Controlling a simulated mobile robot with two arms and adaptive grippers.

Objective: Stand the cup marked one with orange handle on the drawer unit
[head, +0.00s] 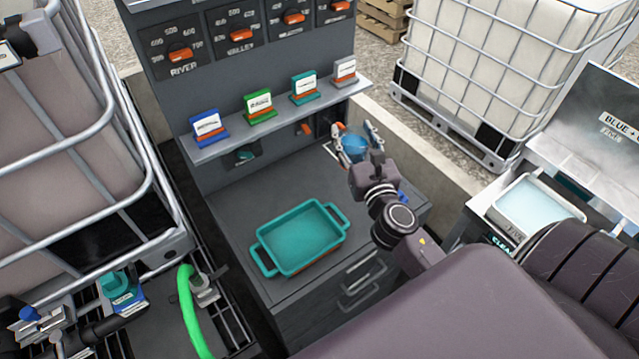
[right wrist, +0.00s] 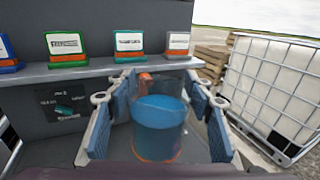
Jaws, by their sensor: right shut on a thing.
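My right gripper (head: 355,145) is shut on a clear cup of blue liquid (head: 355,147) at the back right of the drawer unit (head: 240,215). In the right wrist view the cup (right wrist: 158,125) stands upright between the blue finger pads, with orange at its rim and base. I cannot read a mark on it, and most of its handle is hidden. I cannot tell whether its base touches the unit's top. My left gripper is not in view.
A teal two-handled tray (head: 300,236) sits on the front of the drawer unit. A shelf (head: 270,122) with several coloured label cards overhangs the back. A caged white tank (head: 480,70) stands beyond on the right. The unit's top left of the cup is clear.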

